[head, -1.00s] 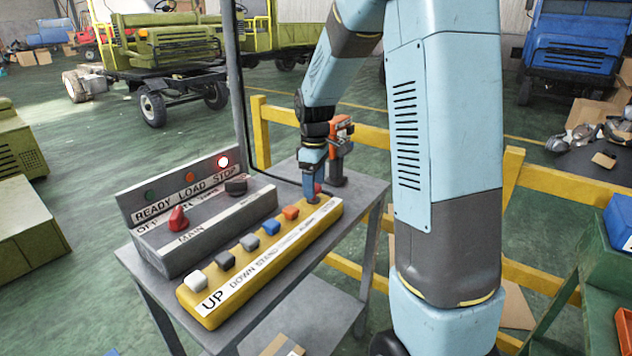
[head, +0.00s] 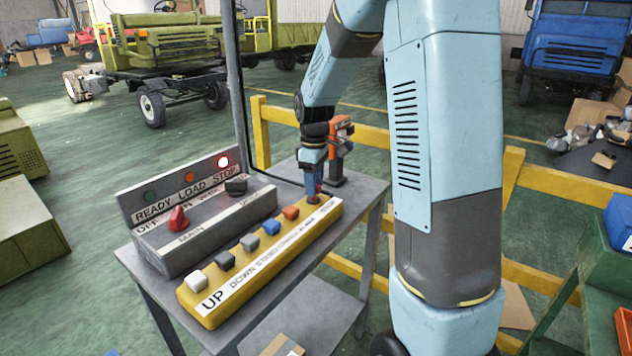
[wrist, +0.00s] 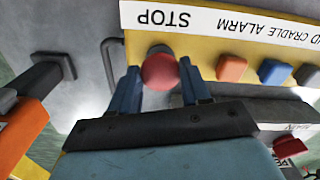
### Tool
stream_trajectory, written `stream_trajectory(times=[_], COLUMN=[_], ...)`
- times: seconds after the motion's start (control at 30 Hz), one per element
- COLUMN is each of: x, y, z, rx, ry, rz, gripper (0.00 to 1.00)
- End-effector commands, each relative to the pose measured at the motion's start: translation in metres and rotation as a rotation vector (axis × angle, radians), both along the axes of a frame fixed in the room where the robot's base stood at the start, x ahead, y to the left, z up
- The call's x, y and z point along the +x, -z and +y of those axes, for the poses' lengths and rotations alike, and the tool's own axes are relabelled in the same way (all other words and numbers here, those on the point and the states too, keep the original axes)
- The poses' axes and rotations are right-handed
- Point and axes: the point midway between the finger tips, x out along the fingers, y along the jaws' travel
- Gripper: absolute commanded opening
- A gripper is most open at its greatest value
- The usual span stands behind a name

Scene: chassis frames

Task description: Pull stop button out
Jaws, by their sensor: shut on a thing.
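The red stop button (wrist: 160,71) is a round red knob at the STOP end of the yellow button box (wrist: 140,40). In the wrist view the two blue fingers of my gripper (wrist: 160,82) stand on either side of it, shut on it. In the head view my gripper (head: 313,186) points down at the far right end of the yellow box, and only a sliver of red shows beside the fingers. I cannot tell how far out the button sits.
An orange device (head: 340,135) stands behind my gripper on the grey table. Yellow railing (head: 545,182) runs behind.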

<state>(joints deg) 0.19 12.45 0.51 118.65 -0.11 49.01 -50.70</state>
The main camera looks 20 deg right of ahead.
Motion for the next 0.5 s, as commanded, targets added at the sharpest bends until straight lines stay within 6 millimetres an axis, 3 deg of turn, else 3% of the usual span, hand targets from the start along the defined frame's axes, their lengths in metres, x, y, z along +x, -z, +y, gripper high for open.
stream_trajectory(times=[0.27,0.5], x=[0.002,0.003], y=[-0.017,-0.019], z=[-0.002,-0.002], rx=[-0.002,-0.002], ry=[0.003,0.002], rz=[-0.009,-0.010], gripper=[0.00,0.00])
